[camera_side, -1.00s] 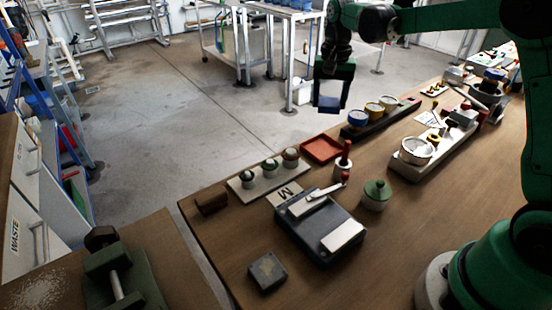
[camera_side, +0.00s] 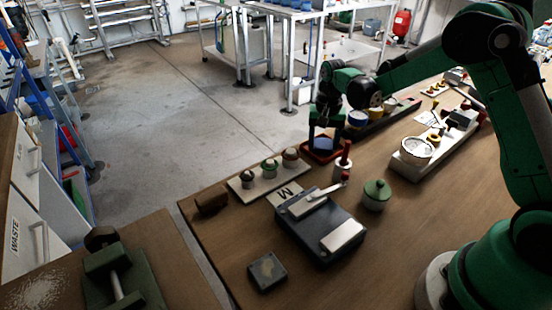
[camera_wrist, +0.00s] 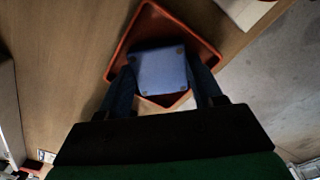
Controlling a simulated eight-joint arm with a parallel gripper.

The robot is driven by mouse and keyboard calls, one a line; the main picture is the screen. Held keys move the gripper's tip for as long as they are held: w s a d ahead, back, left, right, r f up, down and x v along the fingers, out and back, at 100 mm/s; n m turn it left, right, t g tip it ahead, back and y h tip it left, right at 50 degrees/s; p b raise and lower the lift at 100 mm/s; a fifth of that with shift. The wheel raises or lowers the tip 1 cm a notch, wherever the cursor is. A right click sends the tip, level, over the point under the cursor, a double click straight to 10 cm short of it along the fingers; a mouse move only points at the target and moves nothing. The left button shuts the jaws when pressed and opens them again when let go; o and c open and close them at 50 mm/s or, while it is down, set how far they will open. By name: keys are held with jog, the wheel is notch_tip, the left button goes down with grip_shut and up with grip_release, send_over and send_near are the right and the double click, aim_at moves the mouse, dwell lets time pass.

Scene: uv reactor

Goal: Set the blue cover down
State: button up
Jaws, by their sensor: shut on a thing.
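The blue cover (camera_wrist: 160,72) is a small, roughly square blue piece with dark spots near its corners in the wrist view. My gripper (camera_wrist: 163,88) is shut on it, one finger at each side. The cover lies over the orange-red tray (camera_wrist: 122,62), within its rim as the wrist view shows it. In the side view my gripper (camera_side: 323,148) points down at the tray (camera_side: 308,157), and the blue cover (camera_side: 322,143) shows between the fingers. I cannot tell whether the cover touches the tray floor.
A rack with blue and yellow cups (camera_side: 357,118) stands right behind the tray. A red-handled piece (camera_side: 343,160) stands close in front. Bare wood lies at front right.

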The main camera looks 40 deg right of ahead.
aim_at(323, 143)
jog(key=o, duration=1)
jog(key=shift+f, duration=0.1)
jog(key=shift+o, duration=0.2)
notch_tip(323, 143, up, 12)
jog(key=s+a+n+t, duration=0.2)
jog(key=s+a+n, duration=0.1)
jog(key=s, duration=0.1)
jog(key=s+a+r+n+t, duration=0.1)
jog(key=s+a+n+t, duration=0.1)
jog(key=s, duration=0.2)
jog(key=s+a+n+t, duration=0.2)
jog(key=s+a+n, duration=0.1)
jog(key=s, duration=0.1)
jog(key=shift+s+a+r+n+t, duration=0.3)
jog(key=shift+s+a+r+t, duration=0.05)
jog(key=shift+s+t, duration=0.05)
jog(key=shift+s+a+f, duration=0.15)
jog(key=shift+s+f, duration=0.1)
